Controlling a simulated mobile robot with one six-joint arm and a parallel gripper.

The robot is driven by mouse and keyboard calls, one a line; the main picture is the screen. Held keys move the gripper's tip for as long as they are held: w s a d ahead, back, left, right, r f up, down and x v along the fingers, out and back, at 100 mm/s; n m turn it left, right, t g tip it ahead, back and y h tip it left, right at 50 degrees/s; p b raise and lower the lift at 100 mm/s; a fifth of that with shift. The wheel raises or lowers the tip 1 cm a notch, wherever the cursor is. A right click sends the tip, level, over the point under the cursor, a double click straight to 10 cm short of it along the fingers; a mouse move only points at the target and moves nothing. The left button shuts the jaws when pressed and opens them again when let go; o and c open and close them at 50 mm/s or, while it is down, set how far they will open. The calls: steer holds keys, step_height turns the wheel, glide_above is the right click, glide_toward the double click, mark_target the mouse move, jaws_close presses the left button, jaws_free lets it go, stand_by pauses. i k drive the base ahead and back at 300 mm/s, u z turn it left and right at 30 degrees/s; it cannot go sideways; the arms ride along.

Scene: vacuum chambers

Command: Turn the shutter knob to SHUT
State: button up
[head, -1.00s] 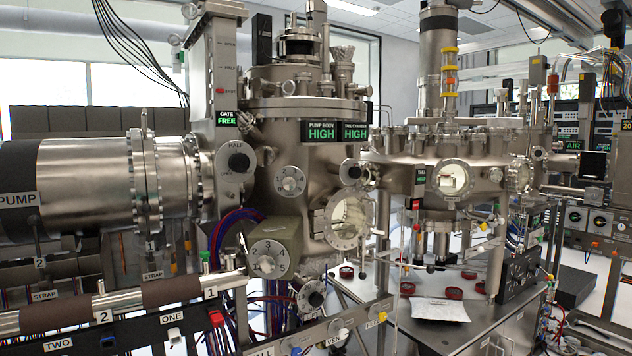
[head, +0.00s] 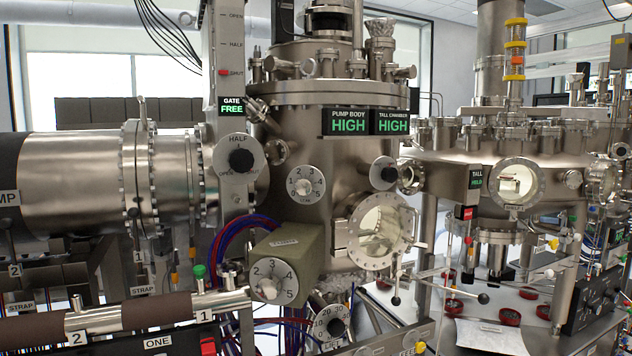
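No knob in view carries a readable shutter label. My gripper is not in view.
A viewport (head: 383,230) with a ball-ended lever (head: 396,298) is on the chamber. An olive box (head: 285,255) with a numbered dial juts forward below. Signs (head: 348,122) read HIGH; the gate sign reads FREE.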

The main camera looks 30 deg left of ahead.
mark_target(388, 174)
steer(key=u, duration=0.7)
steer(key=i, duration=0.95)
steer(key=u, duration=0.5)
